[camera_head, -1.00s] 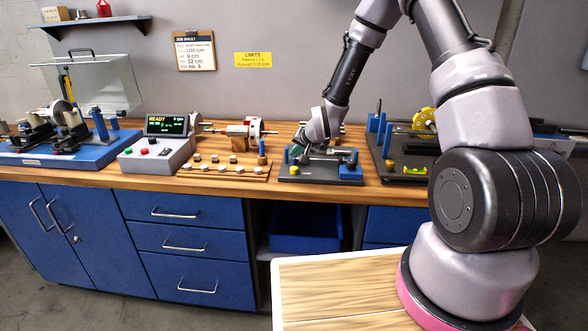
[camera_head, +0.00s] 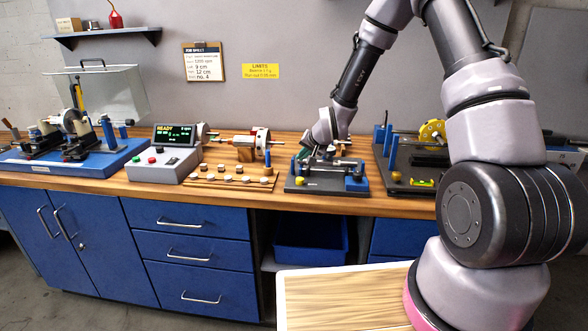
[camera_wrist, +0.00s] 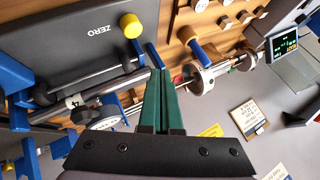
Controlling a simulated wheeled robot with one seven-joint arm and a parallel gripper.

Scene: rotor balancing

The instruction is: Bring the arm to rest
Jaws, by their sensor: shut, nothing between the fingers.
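My gripper (camera_wrist: 161,78) shows in the wrist view as two green fingers lying side by side, shut and empty. In the head view my gripper (camera_head: 307,153) is at the end of my arm, low over the back of a small grey fixture (camera_head: 318,185) with blue posts and a yellow knob. In the wrist view the fixture's plate, marked ZERO (camera_wrist: 85,32), is at upper left, with a metal bar and a dial (camera_wrist: 100,130) left of the fingers. I cannot tell whether the fingers touch anything.
Left of the fixture are a rotor on a stand (camera_head: 250,140), a strip of small weights (camera_head: 230,178) and a console reading READY (camera_head: 176,135). A blue balancing machine (camera_head: 75,160) stands far left. A black fixture with a yellow disc (camera_head: 432,131) is close on the right. Room above the bench is free.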

